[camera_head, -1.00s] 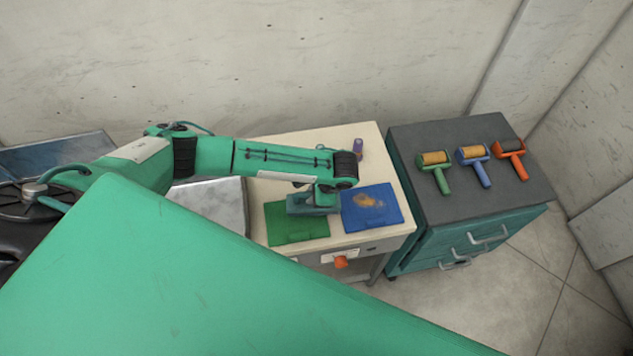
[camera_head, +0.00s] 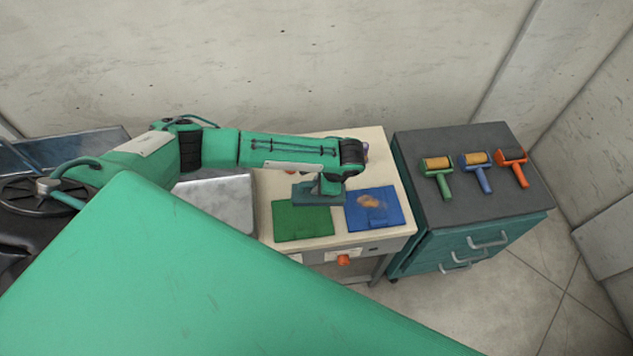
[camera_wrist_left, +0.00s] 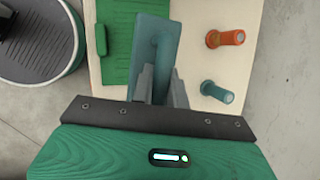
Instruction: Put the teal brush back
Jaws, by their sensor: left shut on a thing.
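The teal brush (camera_wrist_left: 148,45) is in my left gripper (camera_wrist_left: 162,80), whose two grey fingers are closed on its raised handle in the left wrist view. In the head view the brush (camera_head: 306,194) is a flat teal block under my left gripper (camera_head: 327,186), above the table between the green mat and the blue mat. Whether it touches the table cannot be told. My right gripper is not in view.
The cream table (camera_head: 276,151) bears a green mat (camera_head: 302,222) and a blue mat (camera_head: 374,214) with a brownish smear. An orange peg (camera_wrist_left: 226,38) and a teal peg (camera_wrist_left: 217,92) stand near the brush. Several rollers lie on the dark cabinet (camera_head: 445,205) at right.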

